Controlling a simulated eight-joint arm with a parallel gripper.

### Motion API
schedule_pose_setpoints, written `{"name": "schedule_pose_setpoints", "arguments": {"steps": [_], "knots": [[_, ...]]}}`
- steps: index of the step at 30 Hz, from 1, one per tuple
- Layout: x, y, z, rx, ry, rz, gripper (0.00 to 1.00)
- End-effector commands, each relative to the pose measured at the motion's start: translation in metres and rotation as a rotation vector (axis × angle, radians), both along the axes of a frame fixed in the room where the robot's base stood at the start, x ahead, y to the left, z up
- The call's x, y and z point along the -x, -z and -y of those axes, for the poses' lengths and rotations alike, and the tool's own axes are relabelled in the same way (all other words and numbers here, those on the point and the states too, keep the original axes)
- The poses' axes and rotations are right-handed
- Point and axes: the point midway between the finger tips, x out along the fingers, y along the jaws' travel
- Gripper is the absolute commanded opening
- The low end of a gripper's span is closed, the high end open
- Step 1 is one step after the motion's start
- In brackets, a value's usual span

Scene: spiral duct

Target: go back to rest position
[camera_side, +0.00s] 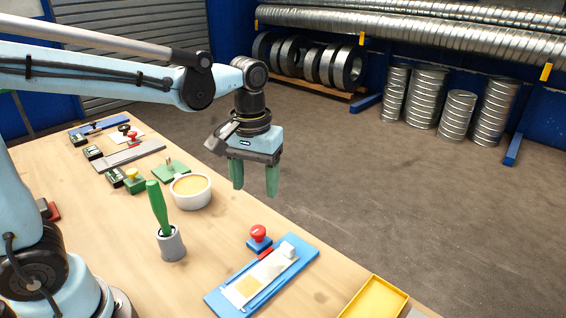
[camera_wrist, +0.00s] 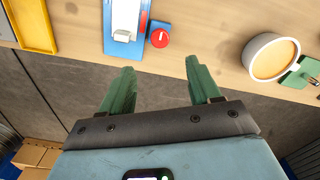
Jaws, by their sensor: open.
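My gripper (camera_side: 255,178) hangs in the air near the far edge of the wooden table. Its two green fingers point down, spread apart with nothing between them. In the wrist view my gripper (camera_wrist: 160,90) also shows open and empty, with floor and the table edge beyond the fingertips. In the side view a white round pot (camera_side: 191,199) with tan contents stands on the table just left of the fingers. It also shows at the upper right of the wrist view (camera_wrist: 250,58).
A blue board (camera_side: 220,302) holds a white sheet and a small white block. A red-topped stamp (camera_side: 259,236) stands beside it. A yellow tray (camera_side: 376,300) lies at the front right. A green-handled tool stands in a grey cup (camera_side: 171,246). Stamps and plates (camera_side: 130,160) line the left.

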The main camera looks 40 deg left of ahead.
Motion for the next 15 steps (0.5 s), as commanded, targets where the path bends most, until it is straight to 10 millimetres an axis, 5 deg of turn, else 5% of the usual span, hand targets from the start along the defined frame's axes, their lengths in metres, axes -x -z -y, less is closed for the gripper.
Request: {"name": "schedule_pose_setpoints", "arguments": {"steps": [15], "knots": [[0.0008,-0.0077,-0.0004,0.0,0.002,0.004,0.62]]}}
